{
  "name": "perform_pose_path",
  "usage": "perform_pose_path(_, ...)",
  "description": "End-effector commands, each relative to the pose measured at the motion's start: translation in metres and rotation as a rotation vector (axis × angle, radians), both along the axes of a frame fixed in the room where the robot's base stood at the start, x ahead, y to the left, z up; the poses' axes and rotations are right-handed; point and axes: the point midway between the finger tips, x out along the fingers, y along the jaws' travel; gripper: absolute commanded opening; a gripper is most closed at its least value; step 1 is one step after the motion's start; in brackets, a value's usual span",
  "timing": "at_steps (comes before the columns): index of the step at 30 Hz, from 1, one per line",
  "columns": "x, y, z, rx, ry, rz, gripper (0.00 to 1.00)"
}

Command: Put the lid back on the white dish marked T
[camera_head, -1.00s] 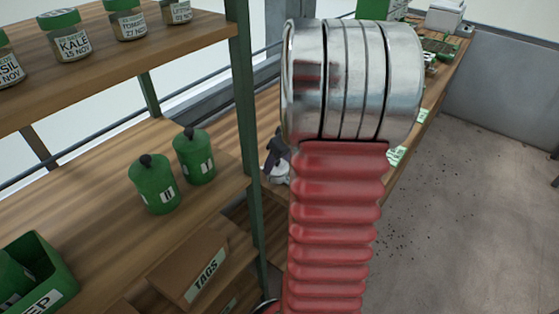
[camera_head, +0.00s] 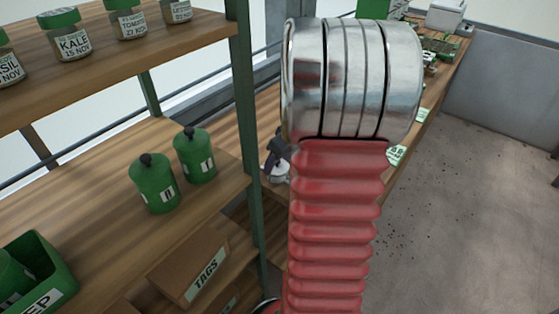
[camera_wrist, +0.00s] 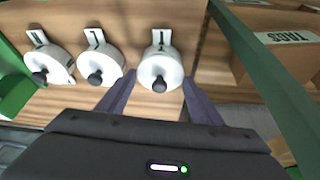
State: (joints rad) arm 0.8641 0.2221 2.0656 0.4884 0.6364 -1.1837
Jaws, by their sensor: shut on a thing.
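In the wrist view, the white dish marked T (camera_wrist: 160,38) stands on a wooden shelf, its mark upside down in the picture. A round white lid with a dark knob (camera_wrist: 158,85) is between the two purple fingers of my gripper (camera_wrist: 158,80). My gripper is shut on this lid, one finger on each side. The lid is over the dish in this view; I cannot tell whether it touches the rim. In the head view, my red arm and metal joint cover the middle, and I cannot make out the lid or this dish.
Two similar white dishes with dark-knobbed lids (camera_wrist: 98,60) (camera_wrist: 48,62) stand left of it in the wrist view. A TAGS box (camera_head: 188,268) and a green shelf post (camera_head: 246,130) are close by. Two green canisters (camera_head: 155,185) (camera_head: 195,157) stand on the middle shelf.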

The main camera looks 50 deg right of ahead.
Motion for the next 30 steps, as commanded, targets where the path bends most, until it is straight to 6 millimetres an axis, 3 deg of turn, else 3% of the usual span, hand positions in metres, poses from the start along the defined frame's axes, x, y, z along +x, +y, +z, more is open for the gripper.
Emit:
perform_pose_path(13,-0.0003,-0.0003,-0.0004,0.000,0.000,-0.001,0.39)
perform_pose_path(14,-0.0002,-0.0004,-0.0003,0.000,0.000,0.000,0.60)
perform_pose_path(23,-0.0004,-0.0005,-0.0004,0.000,0.000,-0.001,0.81)
perform_pose_path(28,-0.0004,-0.0005,-0.0004,0.000,0.000,-0.001,0.81)
perform_pose_path(30,-0.0005,-0.0005,-0.0004,0.000,0.000,-0.001,0.86)
